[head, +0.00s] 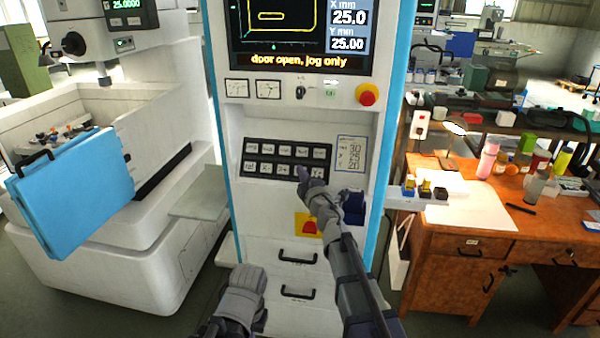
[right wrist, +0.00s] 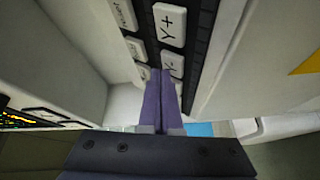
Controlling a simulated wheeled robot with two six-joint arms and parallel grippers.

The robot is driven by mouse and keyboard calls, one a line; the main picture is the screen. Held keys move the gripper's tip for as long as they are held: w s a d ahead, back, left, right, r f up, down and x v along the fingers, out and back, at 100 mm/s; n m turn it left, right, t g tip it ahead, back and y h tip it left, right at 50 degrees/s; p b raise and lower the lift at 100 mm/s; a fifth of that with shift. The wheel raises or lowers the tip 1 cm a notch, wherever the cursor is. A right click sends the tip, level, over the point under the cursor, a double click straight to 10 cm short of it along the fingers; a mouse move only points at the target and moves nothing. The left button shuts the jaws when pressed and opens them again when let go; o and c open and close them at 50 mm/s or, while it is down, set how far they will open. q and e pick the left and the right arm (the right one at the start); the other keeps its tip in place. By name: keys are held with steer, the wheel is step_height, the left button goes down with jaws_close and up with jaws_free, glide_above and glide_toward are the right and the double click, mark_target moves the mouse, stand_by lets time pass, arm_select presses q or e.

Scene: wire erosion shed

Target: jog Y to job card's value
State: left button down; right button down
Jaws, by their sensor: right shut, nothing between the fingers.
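The white control console (head: 345,115) stands in the middle of the head view. Its screen (head: 300,25) reads X 25.0, Y 25.00 and "door open, jog only". The keypad (head: 284,160) has two rows of keys. The job card (head: 351,154) is right of the keypad; its small figures are hard to read. My right gripper (head: 303,172) is shut and empty, its tips at the lower right keys. In the right wrist view the fingers (right wrist: 161,78) are beside the Y- key (right wrist: 172,63); contact is unclear. The Y+ key (right wrist: 170,25) is clear of them. My left gripper (head: 243,285) is low, its fingers unclear.
A red knob (head: 367,95) is under the screen's right side. A red button on yellow (head: 309,225) is below the keypad. The machine's blue door (head: 75,190) hangs open at left. A wooden desk (head: 460,215) with bottles is at right.

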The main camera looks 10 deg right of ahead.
steer(key=shift+w+d+f, duration=0.1)
steer(key=shift+w+f, duration=0.15)
steer(key=shift+w, duration=0.1)
stand_by(0.6)
steer(key=shift+s+r, duration=0.1)
steer(key=shift+s+a+r, duration=0.2)
steer(key=shift+s+r, duration=0.2)
steer(key=shift+s, duration=0.15)
steer(key=shift+p, duration=0.3)
steer(key=s+r+p, duration=0.1)
steer(key=s, duration=0.1)
steer(key=s+a+r+p, duration=0.1)
steer(key=s+r, duration=0.1)
steer(key=shift+a+p, duration=0.15)
steer(key=shift+p, duration=0.25)
steer(key=shift+w, duration=0.1)
stand_by(2.0)
